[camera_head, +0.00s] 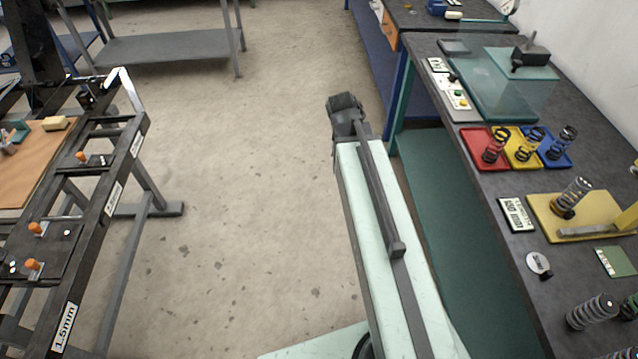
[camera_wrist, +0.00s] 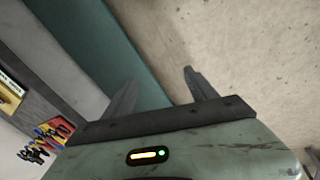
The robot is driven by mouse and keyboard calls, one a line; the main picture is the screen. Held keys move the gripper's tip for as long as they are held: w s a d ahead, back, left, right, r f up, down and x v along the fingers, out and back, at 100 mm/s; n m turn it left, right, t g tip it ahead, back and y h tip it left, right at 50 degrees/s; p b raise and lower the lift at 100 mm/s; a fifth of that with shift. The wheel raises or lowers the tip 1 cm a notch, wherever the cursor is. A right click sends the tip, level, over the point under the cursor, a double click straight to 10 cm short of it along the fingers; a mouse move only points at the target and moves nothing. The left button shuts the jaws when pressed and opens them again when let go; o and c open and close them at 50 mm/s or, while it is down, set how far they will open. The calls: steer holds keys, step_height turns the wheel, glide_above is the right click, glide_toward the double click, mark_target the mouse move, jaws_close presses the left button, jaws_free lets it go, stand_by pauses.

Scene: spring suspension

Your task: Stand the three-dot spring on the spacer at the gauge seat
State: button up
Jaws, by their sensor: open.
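Another spring (camera_head: 570,198) stands on a yellow board (camera_head: 545,226). Dot marks are too small to read, so I cannot tell which spring has three. A small round disc (camera_head: 538,263) lies in front of the board; I cannot tell whether it is the spacer. My gripper (camera_head: 345,106) is open and empty over the floor, left of the bench; its fingers show apart in the wrist view (camera_wrist: 160,88).
The dark right bench (camera_head: 490,215) carries a digit plate (camera_head: 516,214), a glassy teal plate (camera_head: 500,90) and a green card (camera_head: 615,262). A black rack (camera_head: 100,190) stands at left, a grey low table (camera_head: 160,45) behind. The floor between is clear.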

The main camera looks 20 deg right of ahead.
steer(key=a+f+n+y, duration=0.1)
steer(key=a+n+y, duration=0.2)
steer(key=a, duration=1.4)
steer(key=n, duration=0.3)
steer(key=shift+s+t, duration=0.15)
steer(key=shift+t, duration=0.25)
steer(key=shift+r, duration=0.1)
